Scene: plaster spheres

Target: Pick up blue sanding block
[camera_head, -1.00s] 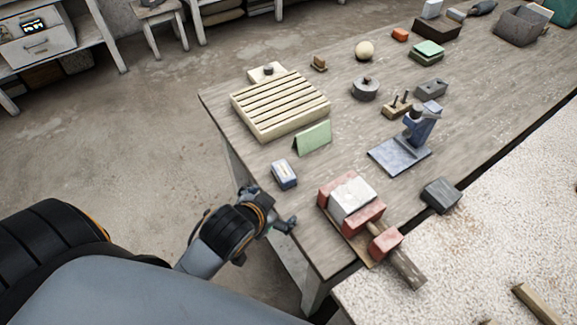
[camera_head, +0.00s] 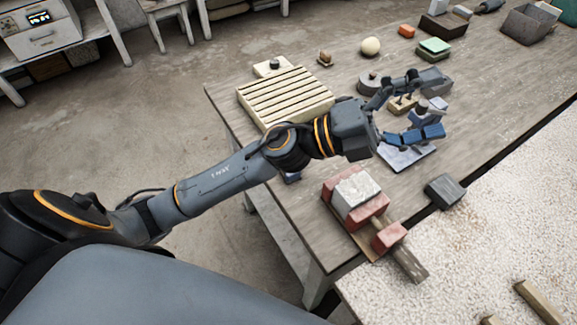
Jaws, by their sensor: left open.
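A small pale blue block (camera_head: 439,103), which looks like the sanding block, lies on the workbench just behind the blue-grey stand. My left gripper (camera_head: 436,107) reaches over the bench from the left with its fingers spread wide. One finger is on the far side of the block and the other on the near side, over the stand. The block shows between the fingertips, and nothing is held. How high the fingers are above it is hard to tell. My right gripper is out of view.
The stand's base plate (camera_head: 410,158) lies under the near finger. A small wooden holder (camera_head: 401,105) and a grey round weight (camera_head: 367,82) are close by. A slatted wooden rack (camera_head: 285,97), a clamped white block (camera_head: 357,196) and a dark block (camera_head: 445,191) surround my arm.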

